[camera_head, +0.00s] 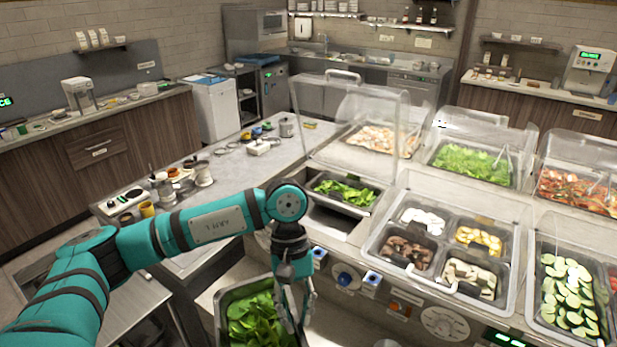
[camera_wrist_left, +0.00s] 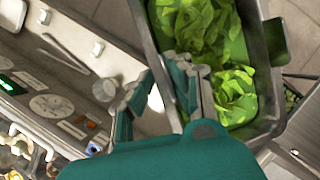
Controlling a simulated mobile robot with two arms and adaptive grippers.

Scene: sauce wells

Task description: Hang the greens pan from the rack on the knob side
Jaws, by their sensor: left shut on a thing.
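The greens pan (camera_head: 221,318) is a deep steel pan of leafy greens at the bottom of the head view, in front of the counter. Its rim also shows in the left wrist view (camera_wrist_left: 147,36). My left gripper (camera_head: 296,318) is shut on the pan's side wall, with one finger inside against the greens and one outside. In the left wrist view the fingers (camera_wrist_left: 168,88) straddle the wall. The knob side is the counter front with a blue knob (camera_head: 345,278). I cannot clearly make out the rack; the pan's underside is hidden. My right gripper is not in view.
A counter well holds more greens (camera_head: 345,191) behind my left arm. A four-part topping tray (camera_head: 437,258) and a zucchini pan (camera_head: 568,290) lie to the right under clear guards. A steel side table (camera_head: 130,305) stands left.

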